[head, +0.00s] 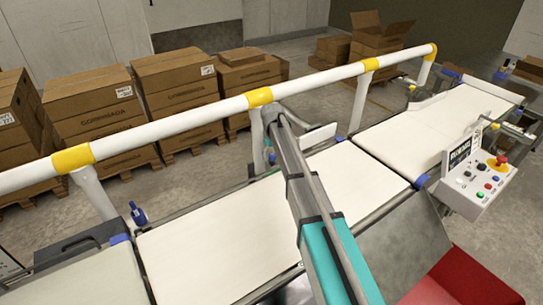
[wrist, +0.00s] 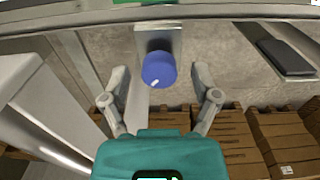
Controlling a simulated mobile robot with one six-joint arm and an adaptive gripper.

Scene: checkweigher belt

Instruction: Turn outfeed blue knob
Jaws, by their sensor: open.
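A blue round knob (wrist: 158,68) with a small white mark sits on a grey metal bracket (wrist: 172,35) in the wrist view. My gripper (wrist: 159,82) is open, with one finger to the left and one to the right of the knob. Both fingers look apart from the knob, with gaps on each side. In the head view my arm reaches across the conveyor to the white rail. The gripper and this knob are not clearly seen there.
A white rail with yellow bands (head: 205,110) runs along the far side of the white belts (head: 215,240). A control box (head: 480,188) with a red button stands at right. A dark blue bottle-like item (head: 138,214) is at left. Stacked cartons (head: 95,108) stand behind.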

